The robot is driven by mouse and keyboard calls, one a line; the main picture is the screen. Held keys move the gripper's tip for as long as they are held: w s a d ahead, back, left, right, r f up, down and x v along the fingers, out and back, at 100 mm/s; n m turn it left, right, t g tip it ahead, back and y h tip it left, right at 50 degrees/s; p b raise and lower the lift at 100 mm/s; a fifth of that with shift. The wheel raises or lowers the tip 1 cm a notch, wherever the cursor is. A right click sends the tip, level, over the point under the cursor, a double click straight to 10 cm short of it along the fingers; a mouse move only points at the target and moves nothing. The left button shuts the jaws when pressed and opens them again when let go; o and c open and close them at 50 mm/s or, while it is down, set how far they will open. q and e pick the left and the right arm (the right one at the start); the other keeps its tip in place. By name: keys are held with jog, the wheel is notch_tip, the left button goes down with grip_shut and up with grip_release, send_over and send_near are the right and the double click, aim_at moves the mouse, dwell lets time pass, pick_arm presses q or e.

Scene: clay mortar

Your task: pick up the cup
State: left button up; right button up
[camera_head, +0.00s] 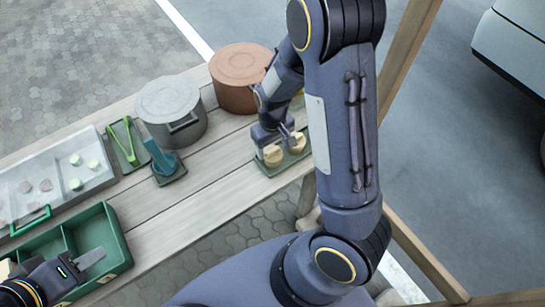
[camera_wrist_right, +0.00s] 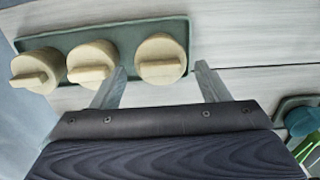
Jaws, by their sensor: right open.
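Three round beige cup-like pieces, each with a bar or handle on its face, stand in a row on a green tray (camera_wrist_right: 120,32). In the right wrist view they are the left one (camera_wrist_right: 35,70), the middle one (camera_wrist_right: 92,62) and the right one (camera_wrist_right: 160,58). My right gripper (camera_wrist_right: 161,67) is open, its fingertips on either side of the right one; contact is not clear. In the head view the gripper (camera_head: 275,137) is over the tray, with two pieces (camera_head: 272,155) (camera_head: 297,143) showing. My left gripper (camera_head: 82,264) is by the green box.
A grey lidded pot (camera_head: 171,110) and a brown pot (camera_head: 240,75) stand behind on the plank table (camera_head: 205,195). A teal tool (camera_head: 160,158) on a stand, green tongs (camera_head: 126,145), a pale tray (camera_head: 55,178) and a green compartment box (camera_head: 112,235) are to the left.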

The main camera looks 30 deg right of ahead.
jog(key=shift+f, duration=1.4)
jog(key=c, duration=0.8)
jog(key=shift+w+r, duration=0.1)
jog(key=shift+r, duration=0.05)
jog(key=shift+r, duration=0.2)
notch_tip(320, 180, up, 3)
jog(key=shift+f+b, duration=0.2)
jog(key=shift+b, duration=0.1)
jog(key=s+a+r, duration=0.4)
jog(key=a, duration=0.1)
jog(key=s+a+r, duration=0.5)
jog(key=shift+s+a+r+p, duration=0.25)
jog(key=shift+s+r+p, duration=0.05)
jog(key=shift+p, duration=0.05)
